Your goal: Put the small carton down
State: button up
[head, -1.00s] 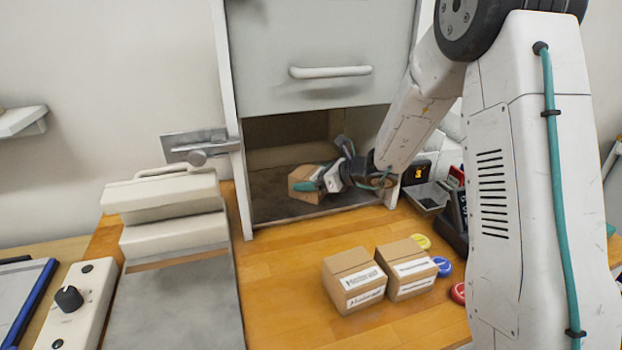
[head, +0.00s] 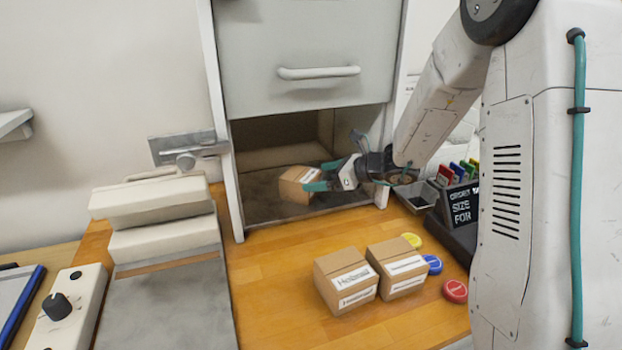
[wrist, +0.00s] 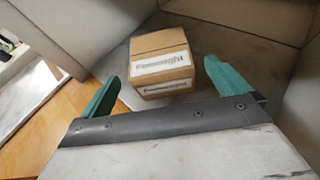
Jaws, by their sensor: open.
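A small brown carton (head: 297,184) with a white label stands upright on the grey floor of the open compartment. The carton also shows in the wrist view (wrist: 157,45), just beyond the teal fingertips. My gripper (head: 322,177) reaches into the compartment from the right, at the carton's right side. In the wrist view my gripper (wrist: 162,84) is open, one teal finger to each side, with the carton ahead between their lines and no finger visibly pressing on it.
The compartment's grey door (head: 310,50) is raised above the opening. Two more cartons (head: 345,280) (head: 397,267) stand on the wooden table in front. Yellow, blue and red discs (head: 454,291) lie to their right. A heat-press-like machine (head: 165,235) stands at left.

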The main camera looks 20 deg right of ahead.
jog(key=shift+s+d+r, duration=0.15)
jog(key=shift+s+d, duration=0.1)
jog(key=s+a+r+n+g, duration=0.45)
jog(key=s+n, duration=0.25)
jog(key=s, duration=0.3)
jog(key=s+a+r+n+g, duration=0.3)
jog(key=s+a+r+n, duration=0.2)
jog(key=s+n, duration=0.35)
jog(key=s+d+n+h, duration=0.4)
jog(key=s+n, duration=0.1)
jog(key=s, duration=0.5)
jog(key=s+d+n+h, duration=0.3)
jog(key=s+n+h, duration=0.2)
jog(key=s, duration=0.5)
jog(key=shift+d+r+n+g+h, duration=0.25)
jog(key=shift+d+n+g+h, duration=0.1)
jog(key=shift+n, duration=0.4)
